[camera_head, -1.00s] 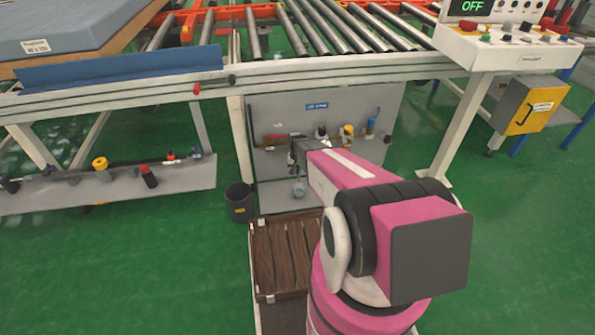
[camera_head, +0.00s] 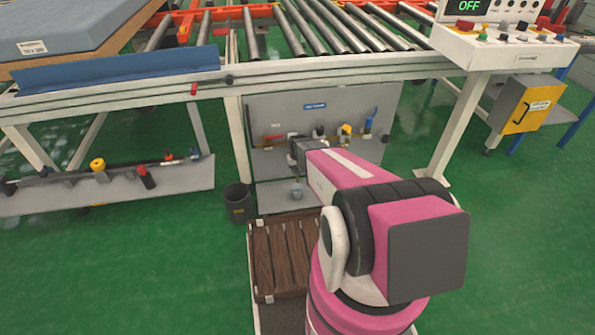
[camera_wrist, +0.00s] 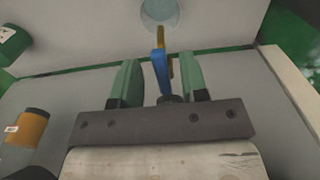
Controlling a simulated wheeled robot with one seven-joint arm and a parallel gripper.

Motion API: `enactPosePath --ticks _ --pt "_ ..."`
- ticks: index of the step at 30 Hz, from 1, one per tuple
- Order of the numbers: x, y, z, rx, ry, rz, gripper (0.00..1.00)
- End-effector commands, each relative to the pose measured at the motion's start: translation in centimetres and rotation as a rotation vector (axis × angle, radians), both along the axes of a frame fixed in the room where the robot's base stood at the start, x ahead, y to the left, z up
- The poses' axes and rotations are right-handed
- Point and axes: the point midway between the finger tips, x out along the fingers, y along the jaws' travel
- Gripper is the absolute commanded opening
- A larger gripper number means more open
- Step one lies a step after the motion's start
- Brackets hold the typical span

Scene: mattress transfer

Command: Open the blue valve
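A blue valve handle (camera_wrist: 160,72) stands out from the grey panel in the wrist view. A narrow yellow-orange part (camera_wrist: 169,66) shows just behind it. My gripper (camera_wrist: 160,82) is open, with one green finger on each side of the blue handle. A gap shows on both sides, so the fingers do not appear to touch it. In the head view my gripper (camera_head: 297,150) is small and dark in front of the panel (camera_head: 270,185). The valve it faces cannot be made out there. A separate blue-topped fitting (camera_head: 369,122) sits at the panel's right.
A round clear bowl (camera_wrist: 160,12) and an orange-and-dark cylinder (camera_wrist: 27,130) are near the gripper in the wrist view. The roller conveyor frame (camera_head: 290,75) runs above the panel. A dark bin (camera_head: 238,203) stands left, and a wooden pallet (camera_head: 281,250) lies below.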

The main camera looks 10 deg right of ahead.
Motion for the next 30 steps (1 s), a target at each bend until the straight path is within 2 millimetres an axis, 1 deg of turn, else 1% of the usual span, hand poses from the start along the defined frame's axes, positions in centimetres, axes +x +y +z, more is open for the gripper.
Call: enactPosePath --ticks 5,8,11,21,27,30 --pt "0.0 0.0 0.1 0.0 0.0 -0.001 0.4" --pt "0.0 0.0 0.6 0.0 -0.001 -0.002 0.4" --pt "-0.1 0.0 1.9 0.0 -0.001 -0.002 0.4" --pt "-0.1 0.0 8.2 0.0 -0.001 -0.001 0.4" --pt "-0.1 0.0 10.3 0.0 -0.001 -0.001 0.4" --pt "0.0 0.0 10.7 0.0 0.0 0.0 0.4"
